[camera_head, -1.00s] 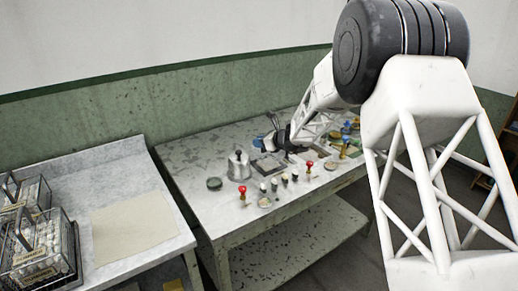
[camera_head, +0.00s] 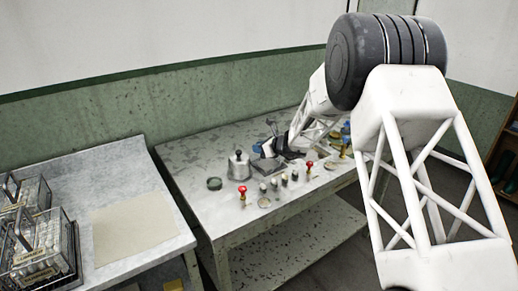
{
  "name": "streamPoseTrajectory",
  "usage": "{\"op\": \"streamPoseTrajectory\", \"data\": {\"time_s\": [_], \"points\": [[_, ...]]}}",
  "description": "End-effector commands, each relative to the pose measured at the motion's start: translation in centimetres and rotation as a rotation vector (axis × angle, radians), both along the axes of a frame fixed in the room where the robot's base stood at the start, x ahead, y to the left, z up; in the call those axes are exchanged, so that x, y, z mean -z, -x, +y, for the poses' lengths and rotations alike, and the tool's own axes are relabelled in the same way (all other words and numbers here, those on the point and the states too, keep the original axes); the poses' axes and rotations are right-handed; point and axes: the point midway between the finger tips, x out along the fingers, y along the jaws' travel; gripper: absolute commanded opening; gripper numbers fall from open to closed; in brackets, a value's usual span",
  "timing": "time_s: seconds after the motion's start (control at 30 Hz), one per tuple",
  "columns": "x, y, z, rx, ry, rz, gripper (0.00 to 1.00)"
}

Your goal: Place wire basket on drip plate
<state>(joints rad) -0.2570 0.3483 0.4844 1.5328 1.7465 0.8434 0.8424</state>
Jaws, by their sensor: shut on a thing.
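Two wire baskets stand on the left table at the picture's left edge. The nearer wire basket (camera_head: 50,262) holds rows of pale pieces and has a label. The farther one (camera_head: 34,193) is partly cut off. My gripper (camera_head: 274,148) is far from them, low over the middle table. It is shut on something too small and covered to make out.
On the middle table (camera_head: 200,165) stand a metal pot (camera_head: 239,166), a dark round dish (camera_head: 214,183), a red-topped piece (camera_head: 242,194) and several small pieces along the front. A beige sheet (camera_head: 133,228) lies on the left table. A gap separates the tables.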

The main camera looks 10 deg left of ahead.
Motion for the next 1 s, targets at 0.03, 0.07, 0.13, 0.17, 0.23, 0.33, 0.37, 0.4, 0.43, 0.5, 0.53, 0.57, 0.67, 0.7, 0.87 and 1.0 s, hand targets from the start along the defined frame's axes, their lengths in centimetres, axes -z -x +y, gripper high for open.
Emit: {"op": "streamPoseTrajectory", "data": {"time_s": [0.03,0.07,0.13,0.17,0.23,0.33,0.37,0.4,0.43,0.5,0.53,0.57,0.67,0.7,0.87,1.0], "points": [[0.08,-0.02,0.0,0.0,-0.001,-0.001,0.0],[0.12,-0.02,0.01,0.0,-0.001,-0.001,0.0],[0.11,-0.01,0.0,0.0,-0.001,-0.001,0.0],[0.11,-0.01,0.0,0.0,-0.001,-0.001,0.0],[0.11,-0.01,0.0,0.0,-0.001,-0.001,0.0],[0.15,0.0,0.0,0.0,-0.001,-0.001,0.0],[0.21,0.0,0.0,0.0,-0.001,-0.001,0.0],[0.29,0.0,0.0,0.0,0.0,-0.001,0.0],[0.36,0.0,0.0,0.0,0.0,-0.001,0.0],[0.42,0.0,0.0,0.0,0.0,-0.001,0.22],[0.42,0.0,0.0,0.0,0.0,-0.001,0.26],[0.41,0.0,0.0,0.0,0.0,-0.001,0.31],[0.41,0.0,0.0,0.0,0.0,-0.001,0.43],[0.41,0.0,0.0,0.0,0.0,-0.001,0.43],[0.4,0.0,0.0,0.0,0.0,-0.001,0.43],[0.23,0.0,0.0,0.0,-0.001,-0.001,0.43]]}}
